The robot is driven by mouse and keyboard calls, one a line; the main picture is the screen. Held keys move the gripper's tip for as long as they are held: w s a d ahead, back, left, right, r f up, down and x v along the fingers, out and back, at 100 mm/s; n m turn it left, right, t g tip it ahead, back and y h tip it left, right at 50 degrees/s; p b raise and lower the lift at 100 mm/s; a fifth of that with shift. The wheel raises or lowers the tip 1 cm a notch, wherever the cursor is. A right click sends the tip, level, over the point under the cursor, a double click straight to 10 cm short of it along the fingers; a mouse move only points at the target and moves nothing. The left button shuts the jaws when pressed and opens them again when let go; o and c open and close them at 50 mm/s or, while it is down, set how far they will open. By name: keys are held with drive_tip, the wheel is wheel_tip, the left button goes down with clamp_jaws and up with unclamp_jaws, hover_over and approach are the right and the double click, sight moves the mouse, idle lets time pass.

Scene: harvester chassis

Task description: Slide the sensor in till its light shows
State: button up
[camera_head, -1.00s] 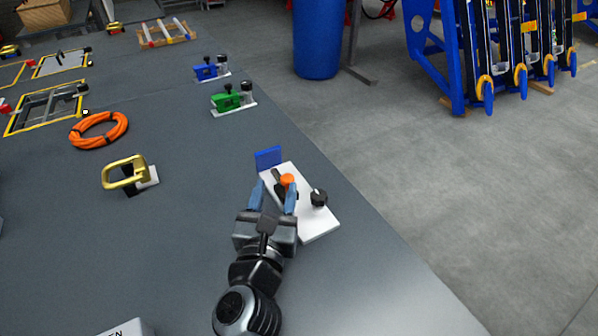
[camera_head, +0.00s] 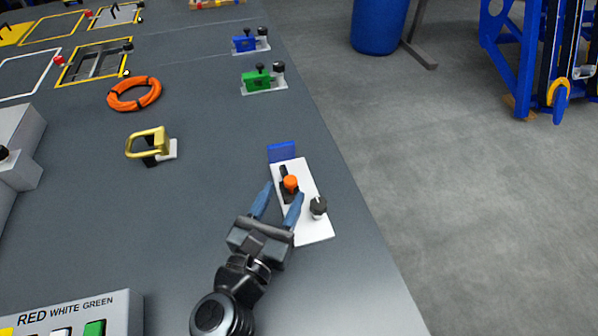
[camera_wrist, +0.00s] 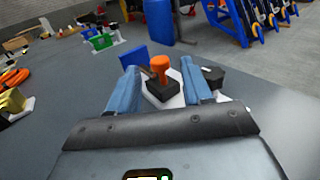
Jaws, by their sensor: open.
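The sensor appears to be the black piece with an orange top (camera_head: 290,183), standing on a white plate (camera_head: 316,228). It also shows in the wrist view (camera_wrist: 160,66). A blue upright plate (camera_head: 282,151) stands at the far end of the white plate. A black knob (camera_head: 318,206) sits on the plate's right side. My gripper (camera_head: 281,195) is open, with its blue fingers on either side of the near part of the sensor. I cannot tell whether they touch it. No lit light is visible on the sensor.
A yellow handle (camera_head: 148,142) and an orange cable coil (camera_head: 135,94) lie to the left. Green (camera_head: 257,79) and blue (camera_head: 245,43) clamp-like units stand farther back. A box with coloured buttons (camera_head: 75,318) is at the near left. The table edge drops off to the right.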

sight(288, 186)
drive_tip(key=shift+p+x, duration=0.55)
drive_tip(key=shift+x, duration=2)
drive_tip(key=shift+c, duration=0.5)
clamp_jaws()
